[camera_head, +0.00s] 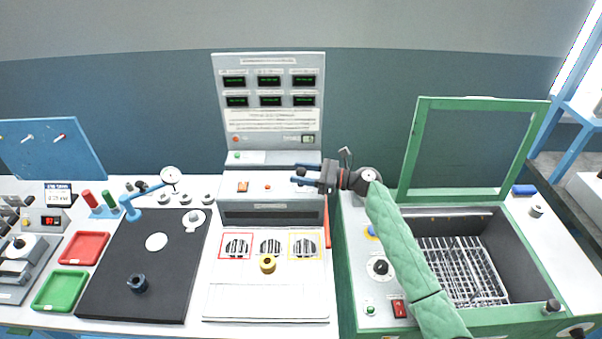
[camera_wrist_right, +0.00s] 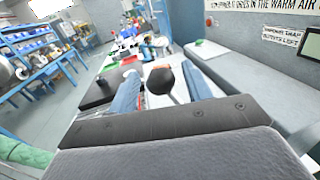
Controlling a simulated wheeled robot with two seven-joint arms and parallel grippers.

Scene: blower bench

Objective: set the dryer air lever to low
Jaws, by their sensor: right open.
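In the right wrist view a black ball knob (camera_wrist_right: 160,81) on a thin rod, which looks like the air lever, shows between my right gripper's blue fingers (camera_wrist_right: 160,88). I cannot tell whether either finger touches it. In the head view my right gripper (camera_head: 302,173) is open, pointing left, in front of the white dryer console (camera_head: 268,155). The knob cannot be made out clearly there, and the lever's setting cannot be read. My left gripper is not in view.
A green-framed bin with a raised lid (camera_head: 475,104) stands to the right, under my right arm. A black mat (camera_head: 120,292) and red (camera_head: 84,248) and green (camera_head: 60,290) trays lie left.

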